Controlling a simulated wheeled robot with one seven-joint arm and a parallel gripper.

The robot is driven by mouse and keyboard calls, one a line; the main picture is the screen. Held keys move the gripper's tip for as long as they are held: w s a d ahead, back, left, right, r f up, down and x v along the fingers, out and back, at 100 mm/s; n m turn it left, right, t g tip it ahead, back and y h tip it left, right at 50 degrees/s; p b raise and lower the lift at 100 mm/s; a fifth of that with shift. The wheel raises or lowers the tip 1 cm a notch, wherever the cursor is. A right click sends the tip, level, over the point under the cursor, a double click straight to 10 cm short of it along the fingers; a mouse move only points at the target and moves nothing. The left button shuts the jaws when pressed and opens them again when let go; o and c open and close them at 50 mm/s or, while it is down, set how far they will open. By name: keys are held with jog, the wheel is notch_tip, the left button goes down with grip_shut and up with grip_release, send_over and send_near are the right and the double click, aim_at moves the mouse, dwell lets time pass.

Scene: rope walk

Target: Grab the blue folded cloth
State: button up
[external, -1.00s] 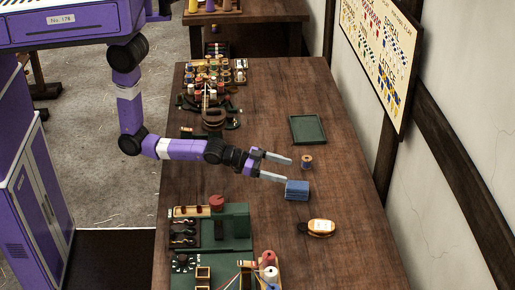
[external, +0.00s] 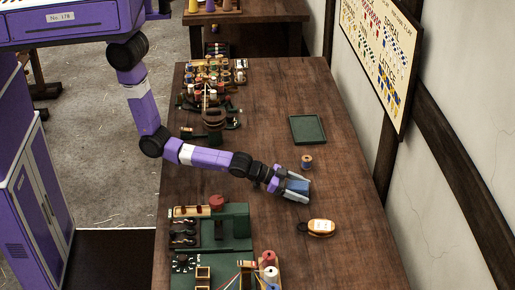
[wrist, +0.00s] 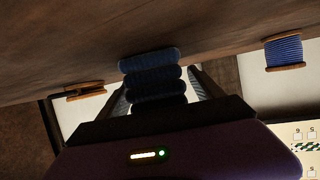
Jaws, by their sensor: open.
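The blue folded cloth (external: 296,186) lies on the wooden table (external: 270,120), a small stack of folded layers. My gripper (external: 297,188) is down at the cloth, with one finger on each side of it. In the wrist view the cloth (wrist: 151,72) sits between the two open fingers (wrist: 158,88), its rolled folds facing me. I cannot tell whether either finger touches it. The gripper partly hides the cloth in the external view.
A spool (external: 307,161) stands just behind the cloth, and an orange-and-white object (external: 320,227) lies in front. A green tray (external: 308,129) is farther back. Green racks (external: 235,228) stand at the front left. Table right of the cloth is clear.

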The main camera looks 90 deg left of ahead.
jog(key=shift+w+d+f, duration=0.1)
jog(key=shift+w+f, duration=0.1)
jog(key=shift+w, duration=0.3)
jog(key=c, duration=1.5)
jog(key=shift+r, duration=0.15)
